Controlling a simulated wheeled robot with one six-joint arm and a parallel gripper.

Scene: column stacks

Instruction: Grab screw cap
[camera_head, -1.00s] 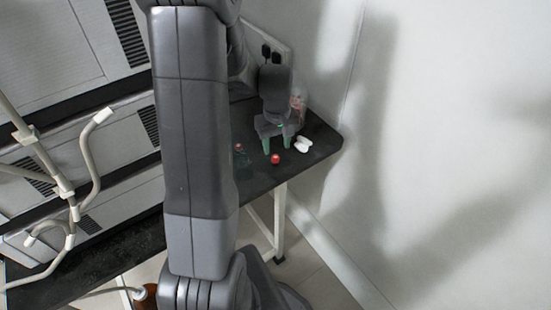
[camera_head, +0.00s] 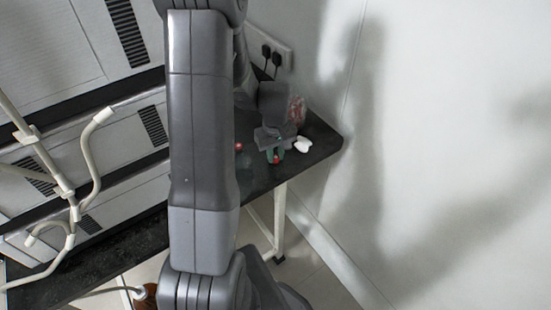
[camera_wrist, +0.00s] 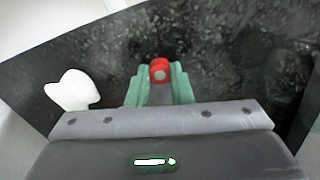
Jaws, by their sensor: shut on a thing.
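A small red screw cap (camera_wrist: 159,71) with a pale round centre is between the green fingertips of my gripper (camera_wrist: 160,88) in the wrist view. My gripper is shut on it. In the head view the red cap (camera_head: 276,160) shows at the tips of the green fingers (camera_head: 275,154), low over the black bench. I cannot tell whether the cap still touches the bench. A second small red object (camera_head: 239,147) is just left of my gripper in the head view, partly beside my arm.
A white object (camera_wrist: 73,90) lies on the black bench (camera_wrist: 225,50), left of my gripper in the wrist view. A clear item with reddish contents (camera_head: 297,110) stands behind my gripper in the head view. The bench's right corner is close.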

